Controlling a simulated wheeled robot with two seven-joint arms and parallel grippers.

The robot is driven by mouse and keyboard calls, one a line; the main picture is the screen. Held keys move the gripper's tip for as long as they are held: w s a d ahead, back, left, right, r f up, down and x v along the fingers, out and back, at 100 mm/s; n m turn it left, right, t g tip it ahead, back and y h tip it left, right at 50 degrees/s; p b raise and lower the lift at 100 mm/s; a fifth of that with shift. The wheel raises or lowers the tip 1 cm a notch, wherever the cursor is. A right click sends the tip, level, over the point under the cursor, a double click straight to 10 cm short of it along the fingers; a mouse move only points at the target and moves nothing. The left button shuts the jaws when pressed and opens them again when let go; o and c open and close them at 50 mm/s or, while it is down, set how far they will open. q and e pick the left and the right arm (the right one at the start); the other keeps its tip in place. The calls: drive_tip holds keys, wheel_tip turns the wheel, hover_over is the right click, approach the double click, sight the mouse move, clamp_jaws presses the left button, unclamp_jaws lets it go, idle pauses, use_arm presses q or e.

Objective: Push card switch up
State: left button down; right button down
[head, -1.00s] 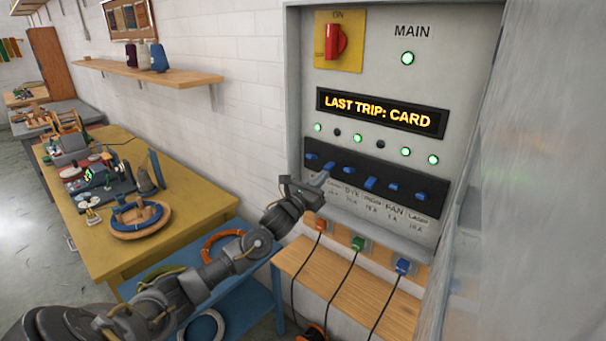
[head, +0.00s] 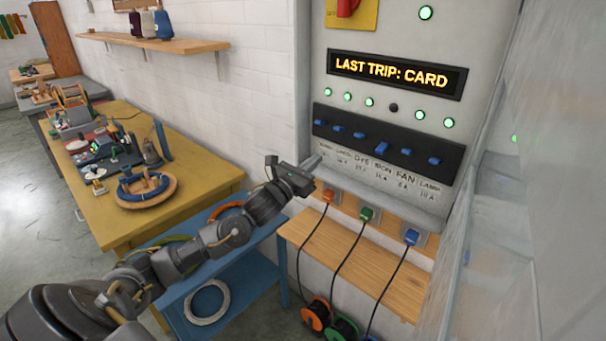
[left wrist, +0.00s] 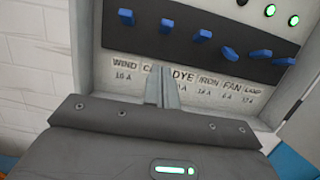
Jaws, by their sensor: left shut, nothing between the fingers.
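The card switch (head: 338,129) is the second blue lever from the left on the black strip; it also shows in the left wrist view (left wrist: 167,26). It sits up, level with its neighbours, and the small lamp above it (head: 347,97) is green. My left gripper (head: 314,161) is shut and empty. Its fingertips are below the switch row, in front of the label plate and apart from the levers. In the left wrist view the fingers (left wrist: 161,88) partly cover the CARD label. My right gripper is not in view.
The iron switch (head: 382,148) sits lower than the others, and its lamp (head: 393,108) is dark. The display (head: 398,73) reads "LAST TRIP: CARD". Below are coloured plugs with cables and a wooden shelf (head: 350,257). A yellow table (head: 112,220) stands left.

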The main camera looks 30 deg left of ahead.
use_arm(q)
drive_tip(key=shift+s+a+r+b, duration=0.15)
drive_tip(key=shift+s+b, duration=0.1)
drive_tip(key=shift+s, duration=0.75)
drive_tip(key=shift+s+a+r+b, duration=0.1)
drive_tip(key=shift+s+b, duration=0.1)
drive_tip(key=shift+s, duration=0.75)
